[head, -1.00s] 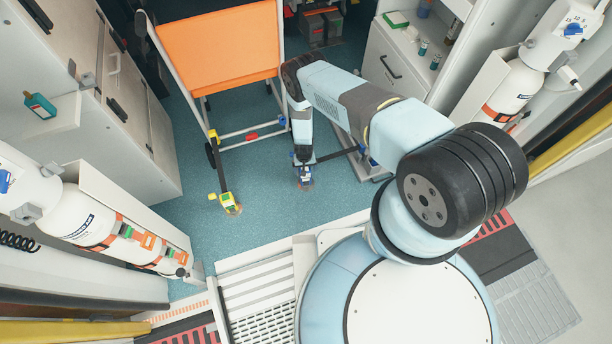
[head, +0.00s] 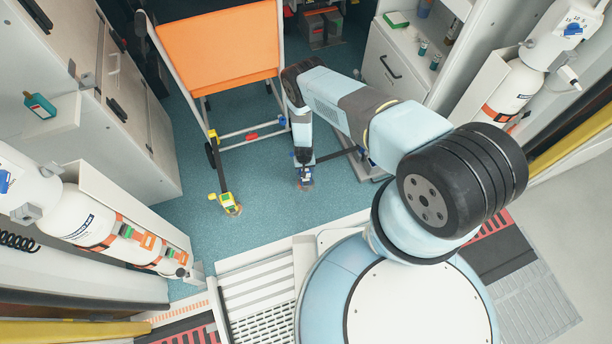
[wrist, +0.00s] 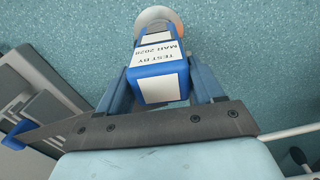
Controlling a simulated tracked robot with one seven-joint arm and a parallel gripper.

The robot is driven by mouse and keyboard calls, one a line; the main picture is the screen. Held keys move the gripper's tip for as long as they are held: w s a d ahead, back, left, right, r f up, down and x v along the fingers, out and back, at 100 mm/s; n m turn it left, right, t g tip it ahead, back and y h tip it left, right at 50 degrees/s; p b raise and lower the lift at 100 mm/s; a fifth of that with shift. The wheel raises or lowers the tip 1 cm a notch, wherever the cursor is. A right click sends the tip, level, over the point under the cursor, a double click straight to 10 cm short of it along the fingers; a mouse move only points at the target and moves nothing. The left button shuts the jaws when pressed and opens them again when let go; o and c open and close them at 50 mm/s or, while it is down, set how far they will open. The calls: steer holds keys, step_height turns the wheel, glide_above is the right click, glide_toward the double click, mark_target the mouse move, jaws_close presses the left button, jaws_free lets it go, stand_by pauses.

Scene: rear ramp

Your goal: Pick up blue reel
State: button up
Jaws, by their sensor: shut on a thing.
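The blue reel (wrist: 160,82) fills the middle of the wrist view, a blue block with white labels reading "TEST BY MAR 2028". A pale round end with an orange tint shows beyond it. My gripper (wrist: 160,68) is shut on the reel, with one blue finger on each side. In the head view the reel (head: 306,175) is small, under my gripper (head: 304,166) at the end of the downward arm, close to the blue-green floor. I cannot tell whether the reel touches the floor.
A yellow-green reel (head: 225,200) stands on the floor to the left, by a strap. An orange-seated chair (head: 222,50) stands behind. A white cabinet (head: 385,70) is at the right rear. The floor between the two reels is clear. A ramp edge (head: 260,270) lies in front.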

jaws_close()
steer(key=shift+r, duration=0.1)
stand_by(0.3)
steer(key=shift+w+r, duration=0.1)
steer(key=shift+r, duration=0.4)
step_height(320, 180, up, 2)
steer(key=shift+r, duration=0.1)
steer(key=s+d+r, duration=0.3)
steer(key=s+r, duration=0.6)
steer(key=s, duration=0.4)
steer(key=shift+s+r, duration=0.35)
steer(key=shift+s, duration=0.05)
steer(key=shift+d+r, duration=0.1)
steer(key=shift+r, duration=0.05)
